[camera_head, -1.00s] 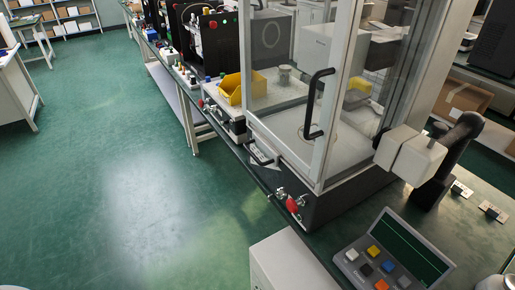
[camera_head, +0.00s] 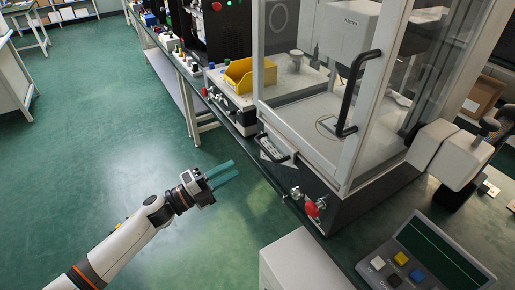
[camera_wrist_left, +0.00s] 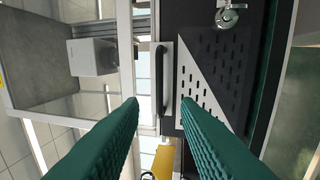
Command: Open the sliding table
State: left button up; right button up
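The glass-walled cabinet (camera_head: 335,150) stands on the bench with a light frame and a large black door handle (camera_head: 355,95). Low on its front is a small dark bar handle (camera_head: 276,158) beside a perforated plate. In the left wrist view, a black bar handle (camera_wrist_left: 161,80) runs upright next to the perforated white plate (camera_wrist_left: 207,82), between and beyond the fingertips. My left gripper (camera_head: 232,172) has teal fingers spread apart with nothing between them. It is in front of the cabinet, below and left of the low handle, apart from it. The tabletop inside shows through the glass. My right gripper is out of view.
Red knob (camera_head: 312,208) and metal fittings stick out from the cabinet's lower front. A yellow bin (camera_head: 250,75) stands to its left. A control panel (camera_head: 425,255) and a white box (camera_head: 308,262) are at the front right. Open green floor (camera_head: 110,130) lies left.

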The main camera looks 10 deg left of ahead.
aim_at(265, 148)
pick_arm(q)
jog(key=p+x, duration=0.2)
jog(key=x, duration=1)
jog(key=shift+r, duration=0.1)
grip_shut()
